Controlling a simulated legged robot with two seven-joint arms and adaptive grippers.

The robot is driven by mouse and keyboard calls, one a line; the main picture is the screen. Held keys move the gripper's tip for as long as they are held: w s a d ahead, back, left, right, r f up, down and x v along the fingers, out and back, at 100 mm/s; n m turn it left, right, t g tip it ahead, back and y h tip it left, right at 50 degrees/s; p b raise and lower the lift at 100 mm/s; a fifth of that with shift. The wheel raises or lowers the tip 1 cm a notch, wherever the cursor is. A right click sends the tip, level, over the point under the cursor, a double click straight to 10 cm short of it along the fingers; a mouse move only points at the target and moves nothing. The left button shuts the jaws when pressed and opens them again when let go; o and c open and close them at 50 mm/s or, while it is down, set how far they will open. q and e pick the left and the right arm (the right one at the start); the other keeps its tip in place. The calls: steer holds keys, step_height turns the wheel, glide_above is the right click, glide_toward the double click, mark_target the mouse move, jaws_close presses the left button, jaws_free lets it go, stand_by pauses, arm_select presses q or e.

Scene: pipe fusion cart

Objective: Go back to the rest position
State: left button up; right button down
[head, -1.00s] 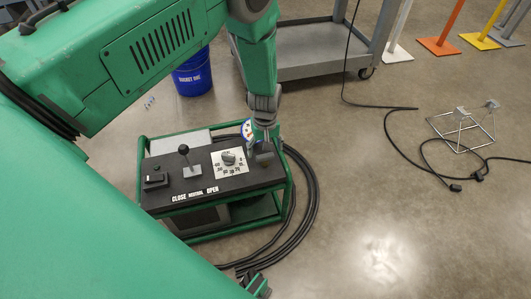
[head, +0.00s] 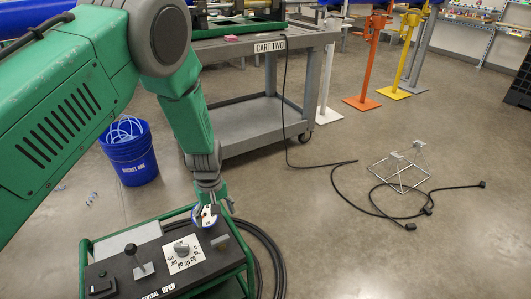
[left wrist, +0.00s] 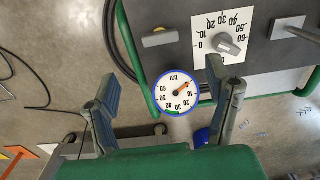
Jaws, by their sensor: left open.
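The green-framed control unit (head: 214,262) stands at the bottom left of the head view. Its black top carries a lever with a dark knob (head: 141,262), a dial on a white scale plate (head: 183,252) and a small grey switch (head: 220,241). My left gripper (head: 212,208) hangs above the unit's far edge, by the round blue-rimmed gauge (head: 205,216). In the left wrist view the two fingers are apart with nothing between them (left wrist: 160,75). The gauge (left wrist: 178,94) shows beyond the fingers, and the dial (left wrist: 229,44) above it. My right gripper is out of view.
A blue bucket (head: 130,160) stands behind the unit. A grey cart (head: 262,125) stands at the back, with orange (head: 367,75) and yellow (head: 405,70) stands to its right. A wire frame (head: 400,175) and black cables lie on the floor at right.

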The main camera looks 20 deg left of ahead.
arm_select(q)
steer(key=s+f+m+y+p, duration=0.1)
steer(key=s+f+m+p, duration=0.15)
steer(key=s, duration=0.55)
steer(key=s+f+m+p, duration=0.1)
steer(key=s+m, duration=0.2)
steer(key=s, duration=0.5)
steer(key=s+d+r+m+p, duration=0.1)
steer(key=s+r+m, duration=0.1)
steer(key=s, duration=0.5)
steer(key=s+d+r+m+h+p, duration=0.1)
steer(key=s+d+r+m, duration=0.1)
steer(key=s, duration=0.5)
steer(key=shift+d+m+t+p, duration=0.2)
steer(key=shift+m+t+p, duration=0.1)
steer(key=shift+m, duration=0.25)
